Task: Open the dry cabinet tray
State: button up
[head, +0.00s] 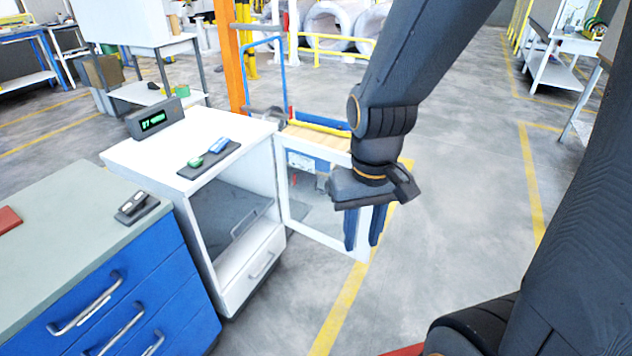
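The white dry cabinet (190,150) stands left of centre, with a green-lit display (154,120) on top. Its glass door (325,200) is swung open to the right. The gripper hides part of the door.
A blue drawer unit (130,300) with a grey top stands close on the left. A dark mat with small green and blue items (209,158) lies on the cabinet. A blue-framed cart (266,75) stands behind the door. The floor (450,200) at right is clear.

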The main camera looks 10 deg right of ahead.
aim_at(223, 212)
jog(key=z, duration=1.2)
jog(key=i, duration=3.2)
jog(key=u, duration=3.85)
